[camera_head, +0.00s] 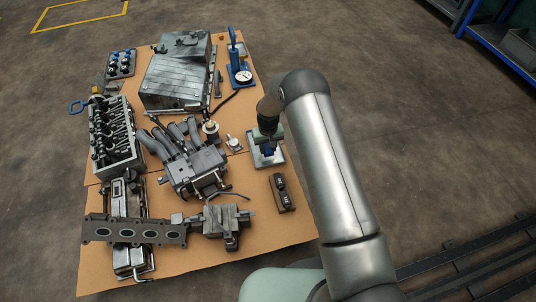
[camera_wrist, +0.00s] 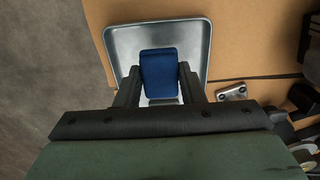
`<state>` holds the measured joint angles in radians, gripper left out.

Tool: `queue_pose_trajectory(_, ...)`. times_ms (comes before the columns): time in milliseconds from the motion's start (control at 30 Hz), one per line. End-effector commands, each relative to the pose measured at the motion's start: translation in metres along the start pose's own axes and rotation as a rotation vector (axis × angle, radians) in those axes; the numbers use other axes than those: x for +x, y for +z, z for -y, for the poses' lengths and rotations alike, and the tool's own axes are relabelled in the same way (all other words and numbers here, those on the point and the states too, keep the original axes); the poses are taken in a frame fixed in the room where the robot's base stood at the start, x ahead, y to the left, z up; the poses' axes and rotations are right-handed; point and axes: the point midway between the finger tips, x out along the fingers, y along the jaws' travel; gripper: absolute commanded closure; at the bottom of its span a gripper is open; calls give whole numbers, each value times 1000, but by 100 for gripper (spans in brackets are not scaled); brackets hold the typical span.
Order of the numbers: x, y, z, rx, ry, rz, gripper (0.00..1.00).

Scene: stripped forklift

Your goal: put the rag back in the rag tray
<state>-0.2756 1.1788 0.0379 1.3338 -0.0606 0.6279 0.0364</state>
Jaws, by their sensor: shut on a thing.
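The blue rag (camera_wrist: 160,70) is folded into a block and sits between the two fingers of my gripper (camera_wrist: 159,82), which is shut on it. The rag tray (camera_wrist: 117,42) is a shallow metal tray with a raised rim, directly beyond the rag in the wrist view. My gripper and the rag hide part of the tray.
The tray stands near the right edge of the brown-covered table (camera_head: 265,218). A small metal bracket (camera_head: 233,143) lies left of it, and a dark block with two switches (camera_head: 281,193) lies in front. An engine part with curved pipes (camera_head: 195,165) stands farther left.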

Motion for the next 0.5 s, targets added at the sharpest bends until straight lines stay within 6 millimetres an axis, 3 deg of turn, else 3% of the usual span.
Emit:
queue_pose_trajectory(267,36,-4,-1,0,0,1,86)
queue_pose_trajectory(500,36,-5,-1,0,0,0,86)
